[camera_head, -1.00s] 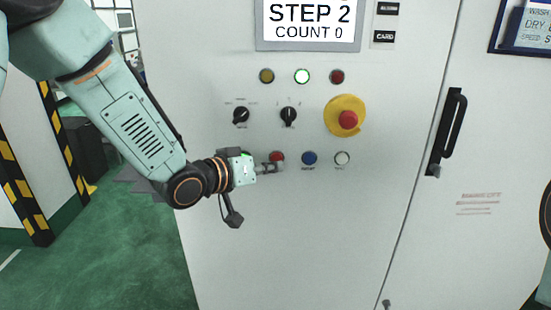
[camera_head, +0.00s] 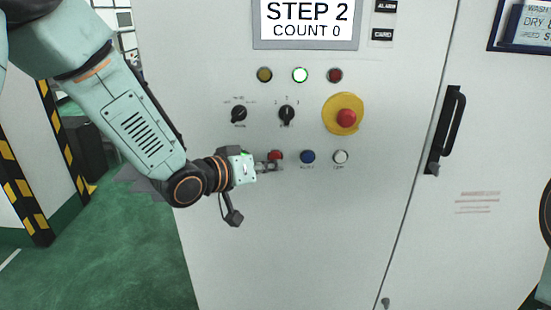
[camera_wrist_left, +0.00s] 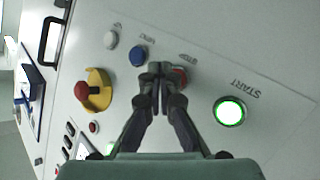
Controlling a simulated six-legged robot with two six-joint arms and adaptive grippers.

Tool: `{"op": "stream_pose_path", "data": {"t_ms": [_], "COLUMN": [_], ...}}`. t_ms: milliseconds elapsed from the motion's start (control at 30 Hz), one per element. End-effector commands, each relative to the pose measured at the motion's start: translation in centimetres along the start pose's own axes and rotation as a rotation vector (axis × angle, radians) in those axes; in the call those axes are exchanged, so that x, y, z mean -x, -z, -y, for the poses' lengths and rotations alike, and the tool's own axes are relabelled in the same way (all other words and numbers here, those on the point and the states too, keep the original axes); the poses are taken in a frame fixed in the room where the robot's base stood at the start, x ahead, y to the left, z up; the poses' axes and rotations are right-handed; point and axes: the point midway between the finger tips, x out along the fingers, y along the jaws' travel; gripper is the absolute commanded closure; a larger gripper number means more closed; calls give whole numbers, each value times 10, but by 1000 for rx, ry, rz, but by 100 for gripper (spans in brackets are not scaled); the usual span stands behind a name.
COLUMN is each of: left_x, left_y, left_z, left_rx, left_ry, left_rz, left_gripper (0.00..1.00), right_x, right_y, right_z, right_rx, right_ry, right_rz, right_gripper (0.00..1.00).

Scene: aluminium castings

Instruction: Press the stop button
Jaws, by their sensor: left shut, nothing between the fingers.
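The stop button (camera_head: 275,155) is a red button in the lower row of the white cabinet's panel. In the wrist view the red button (camera_wrist_left: 181,76) is partly hidden behind the fingers, beside the STOP label. My left gripper (camera_head: 274,167) is shut and empty, with its fingertips at the lower edge of the red button. In the wrist view the closed fingertips (camera_wrist_left: 159,70) lie between the red and blue buttons, overlapping the red one's edge. I cannot tell whether they touch it. My right gripper is not in view.
A lit green START button (camera_wrist_left: 229,111) is on one side of the stop button. A blue button (camera_head: 308,157) and a white button (camera_head: 340,157) are on the other. Above are a red emergency stop on a yellow base (camera_head: 345,117) and two black selector knobs (camera_head: 287,114).

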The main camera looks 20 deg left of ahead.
Motion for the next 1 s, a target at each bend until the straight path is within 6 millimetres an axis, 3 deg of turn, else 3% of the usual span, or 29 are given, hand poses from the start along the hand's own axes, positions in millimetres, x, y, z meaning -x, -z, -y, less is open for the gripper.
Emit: {"op": "stream_pose_path", "data": {"t_ms": [1000], "left_x": [-7], "left_y": [4], "left_z": [4], "left_rx": [0], "left_ry": [0], "left_rz": [0], "left_gripper": [100], "right_x": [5], "right_y": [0], "right_z": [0], "right_rx": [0], "right_ry": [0], "right_rz": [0], "right_gripper": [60]}}
